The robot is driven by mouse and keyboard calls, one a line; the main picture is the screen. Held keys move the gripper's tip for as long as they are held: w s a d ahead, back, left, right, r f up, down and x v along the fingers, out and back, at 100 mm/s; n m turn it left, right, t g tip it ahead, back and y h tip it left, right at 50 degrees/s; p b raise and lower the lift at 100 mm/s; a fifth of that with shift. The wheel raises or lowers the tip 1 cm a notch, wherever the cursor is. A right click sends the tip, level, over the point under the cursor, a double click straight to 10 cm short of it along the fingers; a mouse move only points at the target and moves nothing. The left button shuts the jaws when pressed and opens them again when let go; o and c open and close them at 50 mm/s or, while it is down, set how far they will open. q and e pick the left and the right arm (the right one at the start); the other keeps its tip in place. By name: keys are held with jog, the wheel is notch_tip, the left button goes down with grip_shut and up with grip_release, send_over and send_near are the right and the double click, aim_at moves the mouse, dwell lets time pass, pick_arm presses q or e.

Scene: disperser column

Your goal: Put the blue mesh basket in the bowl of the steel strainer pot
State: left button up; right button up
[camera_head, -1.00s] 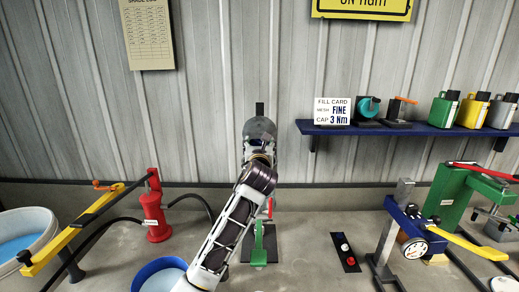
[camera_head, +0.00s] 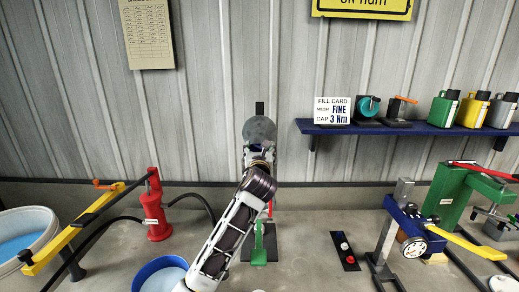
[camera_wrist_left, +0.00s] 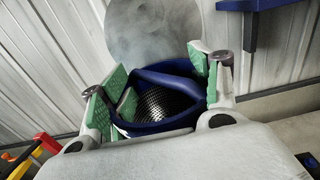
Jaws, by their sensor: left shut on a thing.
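My left gripper (camera_head: 258,150) is at the column in the middle of the head view, mostly hidden by my arm. In the left wrist view its green-padded fingers (camera_wrist_left: 158,68) are shut on the blue mesh basket (camera_wrist_left: 160,127), which has a blue rim and crossbar and a perforated metal inside. A round grey steel disc (camera_head: 259,130), apparently the strainer pot's raised lid, stands behind the gripper; it also shows in the left wrist view (camera_wrist_left: 155,35). The pot's bowl is hidden, so I cannot tell whether the basket sits in it. My right gripper is out of view.
A green lever (camera_head: 259,248) is below the column. A red pump (camera_head: 156,218) and yellow bar (camera_head: 75,232) stand left, with a blue-rimmed bowl (camera_head: 160,270) in front. A blue shelf (camera_head: 400,129) is on the wall. A blue-and-yellow device (camera_head: 408,225) stands right.

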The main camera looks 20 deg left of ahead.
pick_arm(q)
jog(key=shift+f, duration=0.15)
jog(key=o, duration=1.1)
jog(key=shift+r+b, duration=0.35)
jog(key=shift+r, duration=0.25)
jog(key=b+v, duration=0.1)
jog(key=v, duration=1.1)
